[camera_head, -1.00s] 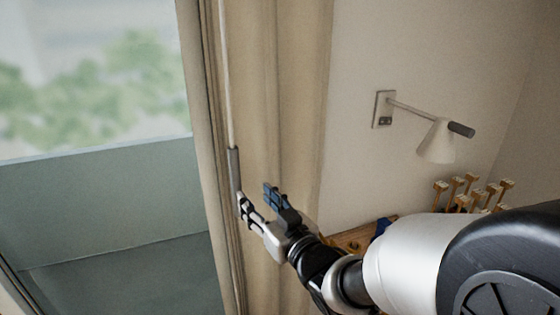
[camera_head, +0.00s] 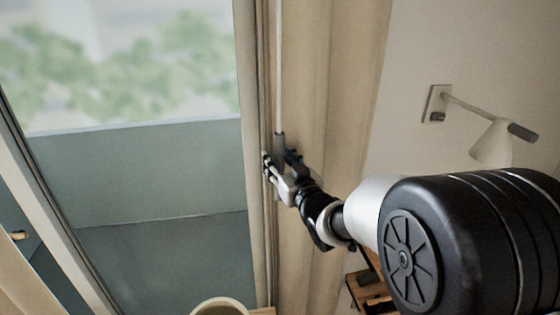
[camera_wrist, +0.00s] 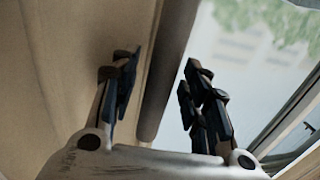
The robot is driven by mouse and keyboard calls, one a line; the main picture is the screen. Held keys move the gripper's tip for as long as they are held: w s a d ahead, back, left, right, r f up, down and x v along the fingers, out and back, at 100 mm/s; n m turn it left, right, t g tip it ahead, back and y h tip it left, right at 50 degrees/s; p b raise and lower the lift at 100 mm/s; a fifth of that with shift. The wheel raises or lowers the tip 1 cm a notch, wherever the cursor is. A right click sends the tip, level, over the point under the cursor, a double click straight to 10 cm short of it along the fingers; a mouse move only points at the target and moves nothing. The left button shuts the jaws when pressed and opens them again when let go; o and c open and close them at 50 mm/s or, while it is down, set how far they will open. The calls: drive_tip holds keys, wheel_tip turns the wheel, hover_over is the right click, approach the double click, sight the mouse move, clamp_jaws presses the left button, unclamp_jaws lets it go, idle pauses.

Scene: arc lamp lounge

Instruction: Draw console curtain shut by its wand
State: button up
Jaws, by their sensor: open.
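The beige curtain (camera_head: 335,90) hangs in folds on the right side of the window; it also fills the left of the wrist view (camera_wrist: 75,50). Its wand (camera_head: 279,70) is a thin pale rod hanging upright, with a thicker grey handle (camera_head: 280,142) at its lower end. My gripper (camera_head: 279,160) is open at the handle, with one finger to each side of it in the head view. In the wrist view, the handle (camera_wrist: 163,75) runs between the spread fingers of my gripper (camera_wrist: 160,65), with gaps visible on both sides. Contact with the handle is not visible.
The window glass (camera_head: 150,170) is uncovered left of the curtain. A wall lamp (camera_head: 492,140) is on the right wall. A wooden piece of furniture (camera_head: 358,290) is partly hidden below my arm. A round pale vessel (camera_head: 220,307) shows at the bottom edge.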

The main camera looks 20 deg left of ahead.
drive_tip(key=shift+c, duration=0.3)
clamp_jaws()
idle(0.3)
